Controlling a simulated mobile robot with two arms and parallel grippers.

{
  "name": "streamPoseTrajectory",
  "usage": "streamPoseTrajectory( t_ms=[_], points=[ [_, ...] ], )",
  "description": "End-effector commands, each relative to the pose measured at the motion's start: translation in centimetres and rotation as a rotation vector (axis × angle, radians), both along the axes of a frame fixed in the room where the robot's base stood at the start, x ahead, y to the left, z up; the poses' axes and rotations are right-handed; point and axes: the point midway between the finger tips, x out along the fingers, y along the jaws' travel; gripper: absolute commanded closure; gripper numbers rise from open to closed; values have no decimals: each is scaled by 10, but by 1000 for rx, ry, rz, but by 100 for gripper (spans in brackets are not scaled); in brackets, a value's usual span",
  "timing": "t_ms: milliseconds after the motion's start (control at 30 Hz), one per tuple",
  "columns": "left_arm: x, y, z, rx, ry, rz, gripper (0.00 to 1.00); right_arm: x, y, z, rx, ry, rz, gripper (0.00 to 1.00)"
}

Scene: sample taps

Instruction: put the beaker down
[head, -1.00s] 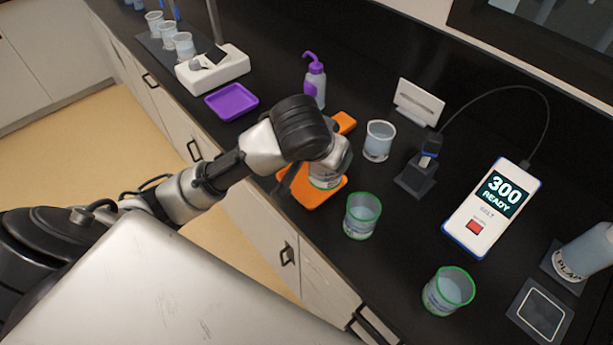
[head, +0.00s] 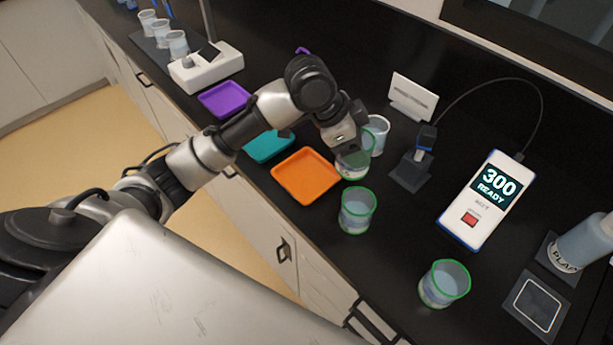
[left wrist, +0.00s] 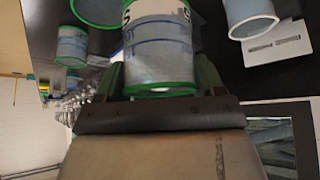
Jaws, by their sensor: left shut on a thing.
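My left gripper (head: 347,143) is shut on a green-rimmed beaker (head: 353,166) of pale liquid. In the left wrist view the held beaker (left wrist: 160,45) sits between the fingers, with dark and blue markings on its side. In the head view it is just right of the orange tray (head: 290,187), over the black counter. I cannot tell whether its base touches the counter. My gripper hides part of it. Two other green-rimmed beakers stand on the counter, one in front (head: 357,211) and one further right (head: 443,284). My right gripper is not in view.
A clear-rimmed beaker (head: 377,134) stands close behind the held one. A dark probe stand (head: 414,168) and a meter reading "300 READY" (head: 487,201) are to the right. A teal tray (head: 268,147) and purple tray (head: 226,98) lie to the left.

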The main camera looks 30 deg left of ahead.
Motion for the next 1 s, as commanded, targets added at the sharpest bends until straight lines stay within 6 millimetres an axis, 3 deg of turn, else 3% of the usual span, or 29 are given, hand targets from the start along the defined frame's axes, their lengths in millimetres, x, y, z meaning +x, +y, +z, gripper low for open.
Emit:
streamPoseTrajectory(
  t_ms=[200,333,800,1000],
  points=[
    [8,-9,10,0,-1,-191,71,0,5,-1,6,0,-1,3],
    [9,-2,7,1,3,-225,71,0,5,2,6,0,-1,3],
    [1,91,-48,3,4,-225,71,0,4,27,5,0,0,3],
    [0,106,-58,2,-1,-228,71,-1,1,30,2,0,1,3]
  ],
)
